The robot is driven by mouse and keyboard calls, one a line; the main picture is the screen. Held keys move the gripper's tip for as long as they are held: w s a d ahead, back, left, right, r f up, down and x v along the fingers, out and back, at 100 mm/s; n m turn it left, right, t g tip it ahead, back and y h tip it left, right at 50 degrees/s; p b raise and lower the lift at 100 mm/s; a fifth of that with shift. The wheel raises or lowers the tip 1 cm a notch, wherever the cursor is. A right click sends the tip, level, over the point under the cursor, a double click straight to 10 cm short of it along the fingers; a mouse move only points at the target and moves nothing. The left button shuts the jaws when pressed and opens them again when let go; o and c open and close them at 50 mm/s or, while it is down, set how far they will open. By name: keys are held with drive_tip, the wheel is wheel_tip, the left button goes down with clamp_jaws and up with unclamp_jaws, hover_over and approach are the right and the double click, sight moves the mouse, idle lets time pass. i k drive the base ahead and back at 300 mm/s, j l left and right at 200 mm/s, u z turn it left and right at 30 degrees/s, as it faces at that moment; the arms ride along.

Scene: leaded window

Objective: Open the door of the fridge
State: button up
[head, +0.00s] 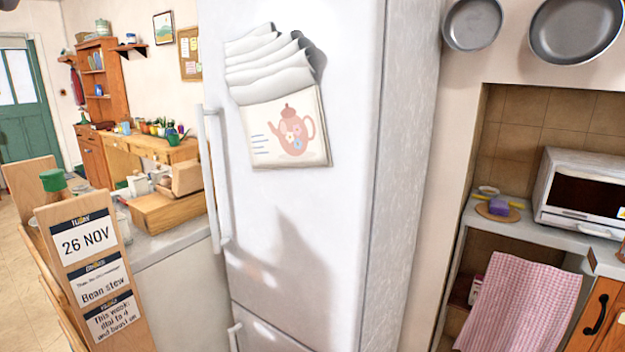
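The white fridge (290,220) stands upright in the middle of the head view. Its tall upper door (345,190) is shut against the body, with no gap showing. A long white vertical handle (214,180) runs along the door's left edge. A smaller lower door (270,335) has its own handle (235,338), partly cut off by the bottom of the frame. Papers and a teapot picture (290,130) hang on the upper door. My gripper is not in view. A soft shadow lies on the door below the picture.
A wooden board with date cards (88,270) stands close at the left, beside a counter (175,238) with a wooden box (168,212). At right are a toaster oven (585,195), a hanging checked cloth (520,305) and pans (575,28) on the wall.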

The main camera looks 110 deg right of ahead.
sight(295, 241)
drive_tip(key=z, duration=3.85)
drive_tip(key=k, duration=0.5)
drive_tip(key=i, duration=0.45)
